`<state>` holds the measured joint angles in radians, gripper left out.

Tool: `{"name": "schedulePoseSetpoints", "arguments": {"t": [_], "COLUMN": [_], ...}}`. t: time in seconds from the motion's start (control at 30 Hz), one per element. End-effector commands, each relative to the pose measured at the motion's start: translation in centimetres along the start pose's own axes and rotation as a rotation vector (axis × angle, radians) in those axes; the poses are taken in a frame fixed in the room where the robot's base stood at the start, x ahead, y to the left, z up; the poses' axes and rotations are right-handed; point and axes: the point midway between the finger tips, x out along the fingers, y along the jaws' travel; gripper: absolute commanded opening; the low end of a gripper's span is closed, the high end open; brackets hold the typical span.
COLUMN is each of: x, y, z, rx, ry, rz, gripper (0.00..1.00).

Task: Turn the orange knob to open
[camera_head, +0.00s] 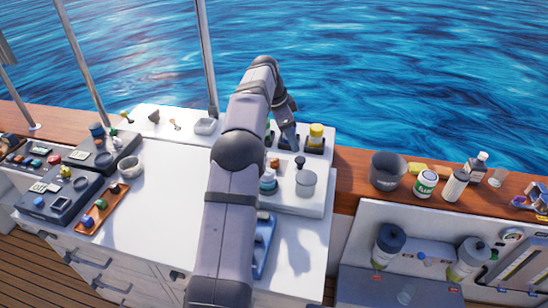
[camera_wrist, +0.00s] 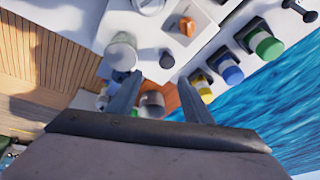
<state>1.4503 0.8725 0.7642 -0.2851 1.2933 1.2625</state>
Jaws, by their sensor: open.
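The orange knob (camera_wrist: 187,26) sits on a white raised panel, near the top of the wrist view. In the head view a small orange-brown knob (camera_head: 274,162) shows on the panel beside my arm. My gripper (camera_wrist: 160,82) is open, with empty space between its two fingers. In the wrist view the knob lies beyond the fingertips, up and slightly right of them, apart from both. In the head view my gripper (camera_head: 290,146) hangs over the back of the panel, partly hidden by my arm.
A black knob (camera_wrist: 166,60) and a white cylinder (camera_wrist: 122,50) stand close to the fingertips in the wrist view. A grey bucket (camera_head: 387,170) stands on the wooden ledge.

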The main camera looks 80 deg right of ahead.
Motion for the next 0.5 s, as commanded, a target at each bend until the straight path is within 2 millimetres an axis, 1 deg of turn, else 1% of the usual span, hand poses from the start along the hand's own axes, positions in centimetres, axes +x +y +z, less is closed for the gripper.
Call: {"name": "schedulePoseSetpoints", "arguments": {"t": [0.03,0.1,0.2,0.3,0.4,0.5], "x": [0.3,1.2,3.0,4.9,5.7,5.6], "y": [0.8,1.2,1.2,1.0,0.1,-1.3], "z": [0.4,1.7,4.2,6.3,7.2,7.2], "rx": [-0.026,-0.121,-0.316,-0.512,-0.694,-0.851], "ry": [-0.034,-0.082,-0.137,-0.163,-0.149,-0.101], "rz": [-0.003,-0.028,-0.086,-0.147,-0.218,-0.285], "gripper": [0.46,0.46,0.46,0.46,0.46,0.46]}}
